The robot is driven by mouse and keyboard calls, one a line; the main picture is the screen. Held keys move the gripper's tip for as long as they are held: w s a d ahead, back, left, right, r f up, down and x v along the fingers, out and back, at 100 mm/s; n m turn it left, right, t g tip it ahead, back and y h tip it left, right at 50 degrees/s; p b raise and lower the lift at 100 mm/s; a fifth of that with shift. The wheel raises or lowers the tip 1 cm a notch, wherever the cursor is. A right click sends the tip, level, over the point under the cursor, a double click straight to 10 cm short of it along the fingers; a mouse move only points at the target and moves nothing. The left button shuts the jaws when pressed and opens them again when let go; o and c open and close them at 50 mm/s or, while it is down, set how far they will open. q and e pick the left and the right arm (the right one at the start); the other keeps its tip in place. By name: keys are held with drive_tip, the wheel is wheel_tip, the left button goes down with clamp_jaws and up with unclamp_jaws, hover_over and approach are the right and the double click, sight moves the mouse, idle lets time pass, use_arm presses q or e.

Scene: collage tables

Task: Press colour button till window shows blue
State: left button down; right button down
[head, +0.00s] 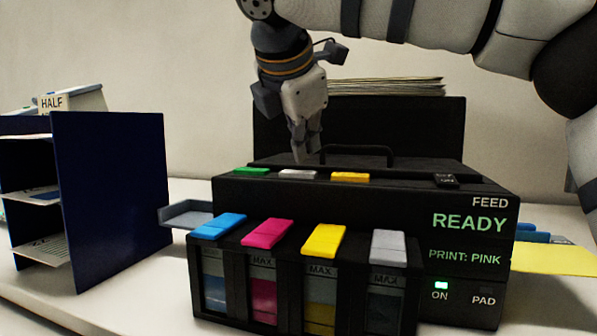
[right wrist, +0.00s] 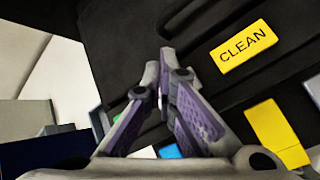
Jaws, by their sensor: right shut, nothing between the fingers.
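The black printer (head: 360,212) has a display window (head: 464,256) reading "PRINT: PINK", below a "READY" line (head: 469,221). Its top carries a green button (head: 251,171), a pale grey button (head: 298,173) and a yellow button (head: 350,177). In the right wrist view the yellow button (right wrist: 245,47) reads "CLEAN". I cannot read the labels on the green and grey buttons. My right gripper (head: 306,157) is shut and empty, pointing down just above and behind the grey button; I cannot tell whether it touches. In the right wrist view its fingertips (right wrist: 160,70) meet. My left gripper is not in view.
Ink tanks with blue (head: 218,226), pink (head: 267,233), yellow (head: 324,240) and grey (head: 388,247) lids stand at the printer's front. A raised handle (head: 360,149) lies behind the buttons. A dark blue shelf unit (head: 110,185) stands left; yellow paper (head: 555,260) lies right.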

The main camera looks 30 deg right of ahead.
sight(304, 172)
drive_tip(key=shift+f, duration=0.45)
drive_tip(key=shift+f, duration=0.5)
idle(0.6)
drive_tip(key=shift+r, duration=0.95)
drive_tip(key=shift+r, duration=2.5)
drive_tip(key=shift+f, duration=0.1)
